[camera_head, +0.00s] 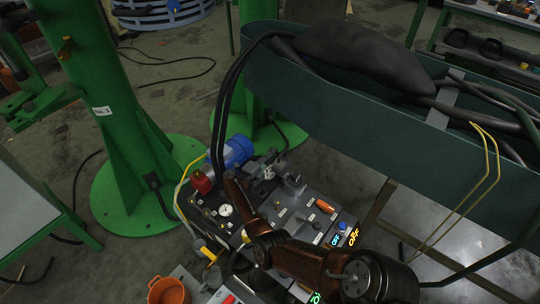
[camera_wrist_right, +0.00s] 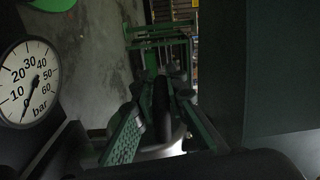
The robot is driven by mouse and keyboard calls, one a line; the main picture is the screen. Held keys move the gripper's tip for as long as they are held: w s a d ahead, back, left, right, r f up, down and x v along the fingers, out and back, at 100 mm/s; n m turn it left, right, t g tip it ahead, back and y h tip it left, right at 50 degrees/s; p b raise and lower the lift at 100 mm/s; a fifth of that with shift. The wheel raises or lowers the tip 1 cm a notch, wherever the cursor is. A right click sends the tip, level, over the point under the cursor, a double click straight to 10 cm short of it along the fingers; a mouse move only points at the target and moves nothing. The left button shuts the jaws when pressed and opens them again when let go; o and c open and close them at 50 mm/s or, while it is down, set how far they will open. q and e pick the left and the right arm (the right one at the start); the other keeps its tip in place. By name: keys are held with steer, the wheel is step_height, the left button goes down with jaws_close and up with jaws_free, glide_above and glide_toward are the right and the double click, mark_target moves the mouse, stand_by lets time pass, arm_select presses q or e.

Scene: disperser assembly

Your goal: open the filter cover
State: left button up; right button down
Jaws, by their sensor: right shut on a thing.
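In the head view my right arm comes in from the lower right over the machine's control panel (camera_head: 290,222). My right gripper is at the panel's back part, largely hidden behind my own arm there. In the right wrist view my right gripper (camera_wrist_right: 165,128) shows two green ridged finger pads, shut on a dark rounded part (camera_wrist_right: 160,103). This part lies in shadow, and I cannot tell for sure that it is the filter cover. No open cover can be made out. My left gripper is not in view.
A pressure gauge (camera_head: 225,210) sits close beside the gripper; it also shows in the right wrist view (camera_wrist_right: 28,82). A blue motor (camera_head: 236,151) stands behind the panel. A green trough (camera_head: 340,115) with hoses hangs behind and right. An orange bucket (camera_head: 168,291) is at front left.

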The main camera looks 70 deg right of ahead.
steer(key=c, duration=2)
jaws_free()
steer(key=shift+o, duration=0.2)
steer(key=shift+r, duration=0.1)
steer(key=v, duration=1.2)
